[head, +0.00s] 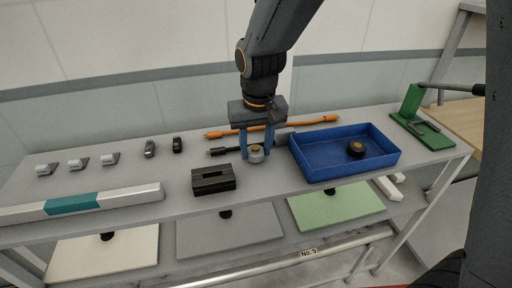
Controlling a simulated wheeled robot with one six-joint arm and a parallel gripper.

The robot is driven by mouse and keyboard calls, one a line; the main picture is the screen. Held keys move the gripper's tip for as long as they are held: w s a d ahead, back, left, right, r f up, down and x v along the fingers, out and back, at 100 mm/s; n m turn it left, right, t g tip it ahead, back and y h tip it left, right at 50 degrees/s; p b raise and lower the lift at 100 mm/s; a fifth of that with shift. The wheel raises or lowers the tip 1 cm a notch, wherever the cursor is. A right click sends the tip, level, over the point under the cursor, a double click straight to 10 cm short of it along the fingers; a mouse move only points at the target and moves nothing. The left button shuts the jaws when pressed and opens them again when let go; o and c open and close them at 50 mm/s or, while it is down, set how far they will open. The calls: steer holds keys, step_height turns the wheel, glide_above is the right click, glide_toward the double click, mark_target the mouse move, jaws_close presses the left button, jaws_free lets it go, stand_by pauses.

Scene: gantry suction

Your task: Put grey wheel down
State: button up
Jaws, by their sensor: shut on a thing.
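The grey wheel (257,156) is a small pale grey disc with a yellowish centre, in the middle of the head view. My gripper (257,147) points down with its blue fingers on either side of the wheel and is shut on it. The wheel is at or just above the grey shelf top; I cannot tell whether it touches. A black slotted block (213,180) stands to the left of the wheel, and a blue tray (318,170) to its right.
A black wheel with an orange centre (356,149) lies in the blue tray. An orange cable (318,122) runs behind my gripper. A green stand (412,108) is at the right end, a white-and-teal bar (120,195) at the front left.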

steer(key=shift+f, duration=0.3)
steer(key=shift+f, duration=0.1)
steer(key=o, duration=1.1)
